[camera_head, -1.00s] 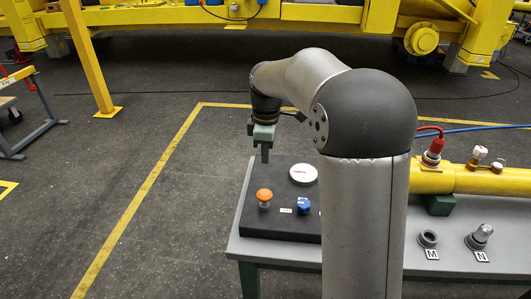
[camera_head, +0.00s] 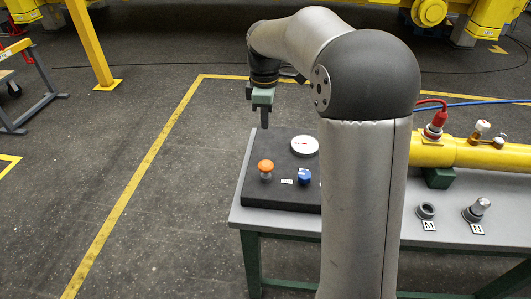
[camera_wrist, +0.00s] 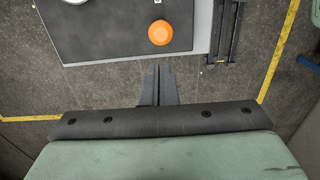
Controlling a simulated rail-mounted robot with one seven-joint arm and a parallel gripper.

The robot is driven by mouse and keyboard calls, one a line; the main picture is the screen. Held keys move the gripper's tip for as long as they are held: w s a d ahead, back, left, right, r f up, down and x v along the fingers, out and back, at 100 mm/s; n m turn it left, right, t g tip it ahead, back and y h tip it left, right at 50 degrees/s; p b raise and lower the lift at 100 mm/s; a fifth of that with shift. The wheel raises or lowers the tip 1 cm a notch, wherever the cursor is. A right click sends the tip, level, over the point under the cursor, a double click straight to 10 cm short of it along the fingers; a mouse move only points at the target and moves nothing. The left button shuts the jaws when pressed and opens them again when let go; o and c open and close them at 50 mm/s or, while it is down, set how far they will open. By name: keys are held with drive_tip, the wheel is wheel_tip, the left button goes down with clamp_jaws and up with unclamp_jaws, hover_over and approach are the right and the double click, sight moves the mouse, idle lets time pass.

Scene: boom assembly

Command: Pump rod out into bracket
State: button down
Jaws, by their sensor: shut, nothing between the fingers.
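The pump's control box (camera_head: 285,196) is a black slab on the grey bench. It carries an orange mushroom button (camera_head: 266,167), a blue knob (camera_head: 305,176) and a round white gauge (camera_head: 305,146). My gripper (camera_head: 264,124) points down above the back left of the box, with its fingers together and empty. The wrist view shows the shut fingers (camera_wrist: 157,84) just short of the box edge, below the orange button (camera_wrist: 160,32) in the picture. A yellow cylinder (camera_head: 478,153) lies on the bench at right. I cannot make out its rod or the bracket.
Red and blue hoses run at the cylinder's fitting (camera_head: 433,131). Two sockets marked M (camera_head: 426,211) and N (camera_head: 477,209) sit at the front right of the bench. The floor (camera_head: 110,150) left of the bench is clear, with a yellow post (camera_head: 92,43) farther back.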

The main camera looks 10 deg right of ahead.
sight(266, 163)
wheel_tip(266, 163, down, 13)
drive_tip(key=shift+s+f+p, duration=0.1)
drive_tip(key=shift+s+p, duration=0.05)
drive_tip(key=shift+p, duration=0.5)
drive_tip(key=shift+f, duration=0.1)
drive_tip(key=shift+s+f+b, duration=0.1)
drive_tip(key=shift+f+b, duration=0.8)
drive_tip(key=shift+f, duration=0.5)
wheel_tip(266, 163, up, 14)
drive_tip(key=p, duration=0.1)
drive_tip(key=shift+w+r+p, duration=0.2)
drive_tip(key=shift+w+p, duration=0.05)
drive_tip(key=shift+p, duration=0.1)
drive_tip(key=shift+d+f+b, duration=0.1)
drive_tip(key=shift+b, duration=1.15)
